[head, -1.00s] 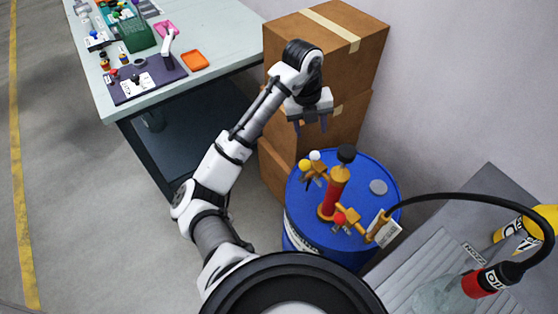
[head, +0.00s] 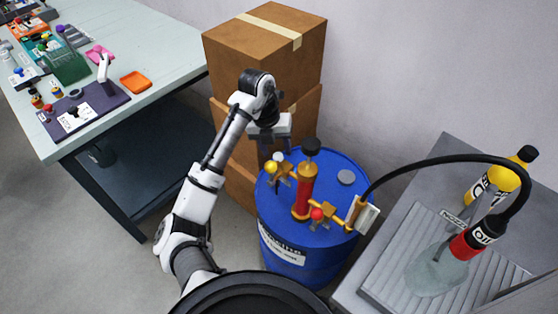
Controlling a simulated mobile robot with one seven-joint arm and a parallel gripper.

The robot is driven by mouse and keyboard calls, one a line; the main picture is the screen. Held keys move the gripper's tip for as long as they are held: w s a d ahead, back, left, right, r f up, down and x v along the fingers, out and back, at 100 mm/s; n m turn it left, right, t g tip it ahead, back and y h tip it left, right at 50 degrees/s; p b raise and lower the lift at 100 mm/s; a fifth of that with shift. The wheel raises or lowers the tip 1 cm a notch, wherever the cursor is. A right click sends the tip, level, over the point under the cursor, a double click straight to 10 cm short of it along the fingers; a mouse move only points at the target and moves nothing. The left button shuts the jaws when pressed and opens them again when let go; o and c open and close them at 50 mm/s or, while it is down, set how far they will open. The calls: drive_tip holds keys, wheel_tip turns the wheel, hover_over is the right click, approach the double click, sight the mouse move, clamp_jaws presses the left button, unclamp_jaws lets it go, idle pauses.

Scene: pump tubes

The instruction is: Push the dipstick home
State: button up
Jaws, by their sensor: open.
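A blue drum (head: 330,247) stands on the floor, with a red pump (head: 304,187) with a black top knob upright on its lid. Brass fittings left of the pump carry a yellow ball (head: 271,167) and a white ball (head: 277,157). A red ball (head: 317,214) sits on the right-hand fitting. I cannot tell which of these, if any, is the dipstick. My gripper (head: 275,148) is open and points down just behind the white and yellow balls. I cannot tell whether its fingers touch anything.
Stacked cardboard boxes (head: 262,45) stand behind my gripper. A black hose (head: 432,160) arches from the pump's nozzle block (head: 360,215) to a red-and-black oil nozzle (head: 470,240) over a grey bench (head: 385,265). A yellow bottle (head: 480,190) stands there. A cluttered worktable (head: 170,55) is at left.

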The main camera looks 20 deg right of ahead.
sight(280, 161)
drive_tip(key=f, duration=0.4)
drive_tip(key=d+f, duration=0.1)
drive_tip(key=f, duration=0.1)
drive_tip(key=shift+s+p, duration=0.2)
drive_tip(key=shift+p, duration=0.2)
drive_tip(key=shift+c, duration=0.2)
clamp_jaws()
